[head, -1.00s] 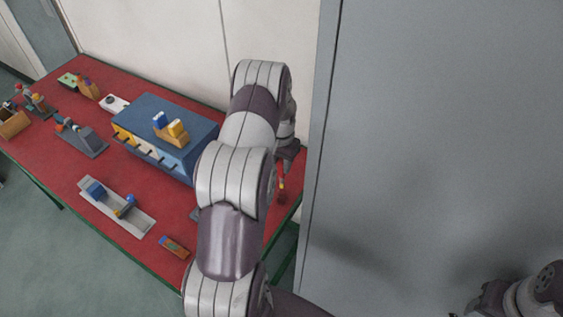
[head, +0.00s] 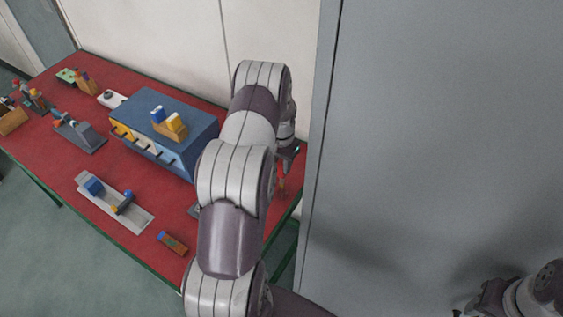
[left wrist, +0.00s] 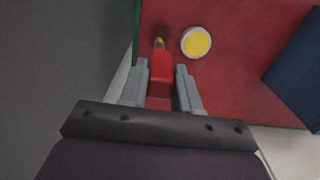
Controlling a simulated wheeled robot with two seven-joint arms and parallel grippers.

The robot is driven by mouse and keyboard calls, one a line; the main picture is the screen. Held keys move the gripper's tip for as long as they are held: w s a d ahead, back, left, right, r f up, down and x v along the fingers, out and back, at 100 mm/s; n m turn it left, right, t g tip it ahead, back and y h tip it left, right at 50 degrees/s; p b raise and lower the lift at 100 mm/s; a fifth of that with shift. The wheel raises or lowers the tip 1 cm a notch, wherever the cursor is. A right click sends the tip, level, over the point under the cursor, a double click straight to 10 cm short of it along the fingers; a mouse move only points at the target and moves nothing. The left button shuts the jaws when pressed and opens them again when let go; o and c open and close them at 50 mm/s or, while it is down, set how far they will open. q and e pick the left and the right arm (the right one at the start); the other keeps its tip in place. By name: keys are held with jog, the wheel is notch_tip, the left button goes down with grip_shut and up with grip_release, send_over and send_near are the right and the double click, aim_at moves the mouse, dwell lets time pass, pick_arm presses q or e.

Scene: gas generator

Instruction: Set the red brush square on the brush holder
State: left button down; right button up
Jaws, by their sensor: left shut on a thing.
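The red brush (left wrist: 160,75) is between the two grey fingers of my left gripper (left wrist: 161,88) in the left wrist view. Its yellowish tip points away from the gripper, toward the red table top. In the head view my left gripper (head: 287,155) is at the table's right end, partly hidden by my arm. I cannot tell for sure which object is the brush holder. A wooden block with a blue and a yellow piece (head: 170,124) stands on the blue cabinet. My right gripper (head: 486,298) is dark and small at the bottom right, away from the table.
A yellow disc with a pale rim (left wrist: 196,42) lies beside the brush. The blue drawer cabinet (head: 185,108) stands left of my left arm. A grey tray (head: 133,221) and a small wooden block (head: 172,243) lie in front. A tall grey panel (head: 440,130) bounds the right.

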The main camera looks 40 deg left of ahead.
aim_at(281, 172)
pick_arm(q)
jog(key=shift+f+b, duration=1.55)
jog(key=shift+f, duration=0.65)
jog(key=c, duration=0.7)
grip_release()
jog(key=shift+c, duration=0.2)
notch_tip(281, 172, up, 12)
jog(key=b, duration=0.3)
jog(key=shift+f, duration=0.1)
jog(key=shift+r, duration=0.5)
